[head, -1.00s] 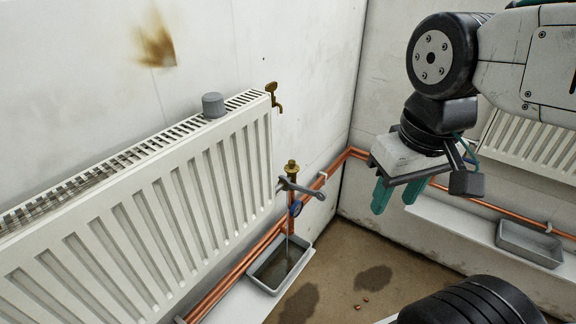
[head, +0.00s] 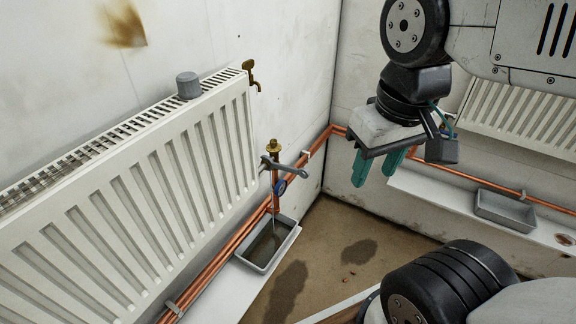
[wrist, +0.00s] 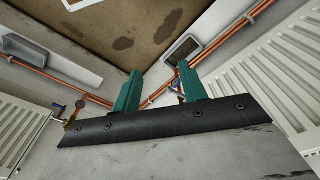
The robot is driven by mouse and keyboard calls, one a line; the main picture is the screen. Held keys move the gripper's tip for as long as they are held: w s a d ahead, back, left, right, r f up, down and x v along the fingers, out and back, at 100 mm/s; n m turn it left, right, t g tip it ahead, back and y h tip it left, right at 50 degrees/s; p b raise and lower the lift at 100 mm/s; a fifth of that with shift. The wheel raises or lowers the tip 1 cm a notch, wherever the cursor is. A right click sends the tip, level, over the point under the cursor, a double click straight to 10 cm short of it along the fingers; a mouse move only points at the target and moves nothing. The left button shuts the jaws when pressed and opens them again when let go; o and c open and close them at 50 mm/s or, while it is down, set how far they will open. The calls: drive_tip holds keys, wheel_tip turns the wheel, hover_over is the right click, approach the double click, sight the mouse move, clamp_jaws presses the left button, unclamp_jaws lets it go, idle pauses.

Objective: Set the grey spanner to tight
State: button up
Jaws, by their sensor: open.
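The grey spanner (head: 288,166) sits across the pipe fitting beside the radiator's right end, its free end pointing right. A brass cap (head: 273,146) is above it and a blue round part (head: 280,187) just below. A thin stream falls from there into a grey tray (head: 283,228). My gripper (head: 378,170) is to the right of the spanner, apart from it, with green fingers open and empty. In the wrist view the open fingers (wrist: 159,78) show; a small blue part (wrist: 175,87) appears by the right finger, and the spanner is mostly hidden there.
The near radiator (head: 150,190) fills the left, with a grey knob (head: 188,85) and brass tap (head: 251,76) on top. Copper pipes (head: 325,138) run round the corner. A second radiator (head: 520,115) and tray (head: 505,210) are at right. The floor (head: 325,285) has dark wet patches.

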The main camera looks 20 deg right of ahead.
drive_tip(key=shift+f, duration=0.1)
drive_tip(key=shift+c, duration=1.2)
drive_tip(key=n+g, duration=0.2)
drive_tip(key=n, duration=0.4)
hover_over(291, 167)
wheel_tip(291, 167, down, 15)
drive_tip(key=shift+s+f, duration=0.1)
drive_tip(key=shift+s, duration=0.05)
drive_tip(key=shift+n+t, duration=0.3)
drive_tip(key=shift+n, duration=0.2)
wheel_tip(291, 167, down, 8)
drive_tip(key=shift+r, duration=0.25)
